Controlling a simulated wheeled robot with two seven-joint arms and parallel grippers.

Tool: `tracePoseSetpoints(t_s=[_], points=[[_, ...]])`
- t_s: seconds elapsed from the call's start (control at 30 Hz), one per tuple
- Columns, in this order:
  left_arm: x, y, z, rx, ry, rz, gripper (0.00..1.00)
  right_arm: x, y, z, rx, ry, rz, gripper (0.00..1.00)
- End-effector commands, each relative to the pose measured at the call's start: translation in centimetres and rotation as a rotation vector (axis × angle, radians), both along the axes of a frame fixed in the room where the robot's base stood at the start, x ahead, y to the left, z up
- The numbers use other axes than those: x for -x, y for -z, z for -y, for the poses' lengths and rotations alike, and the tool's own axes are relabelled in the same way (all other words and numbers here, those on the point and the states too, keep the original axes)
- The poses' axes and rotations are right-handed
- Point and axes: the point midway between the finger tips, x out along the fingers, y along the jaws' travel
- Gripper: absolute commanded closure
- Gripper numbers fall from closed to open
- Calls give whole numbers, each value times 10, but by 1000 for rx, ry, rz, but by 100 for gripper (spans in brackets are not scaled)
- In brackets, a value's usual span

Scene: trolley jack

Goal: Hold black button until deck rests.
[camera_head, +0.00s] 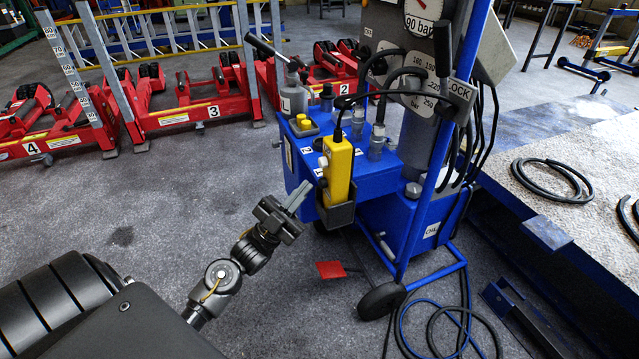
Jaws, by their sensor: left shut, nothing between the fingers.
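A yellow hand control (338,172) stands in a black holder on the front of the blue trolley (372,180). Small pale buttons show on its left face. A small dark spot lower on that face may be the black button; it is too small to be sure. My left gripper (299,196) is shut and empty, its fingertips pointing up and right at the lower part of the control. Whether they touch it I cannot tell. The deck (530,172) is probably the pale-topped blue platform at the right; its underside is largely hidden. My right gripper is out of view.
A gauge panel (418,62) and black hoses rise above the trolley. Blue hoses (440,325) lie on the floor by its wheel (382,300). A red pad (331,270) lies on the floor. Red numbered jacks (180,110) stand behind. Grey floor at left is clear.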

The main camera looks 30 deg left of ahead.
Motion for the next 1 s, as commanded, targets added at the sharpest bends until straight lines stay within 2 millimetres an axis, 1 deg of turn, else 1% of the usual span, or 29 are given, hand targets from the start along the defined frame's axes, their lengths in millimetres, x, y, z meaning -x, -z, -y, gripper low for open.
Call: tracePoseSetpoints(t_s=[0.23, 0.5, 1.0], points=[[-1, 0, 1, 0, 0, 0, 100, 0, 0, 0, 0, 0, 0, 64], [-7, 0, 5, 1, 1, 0, 100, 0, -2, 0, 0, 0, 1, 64], [-8, 0, 6, 0, 0, 0, 100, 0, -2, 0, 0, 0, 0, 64]])
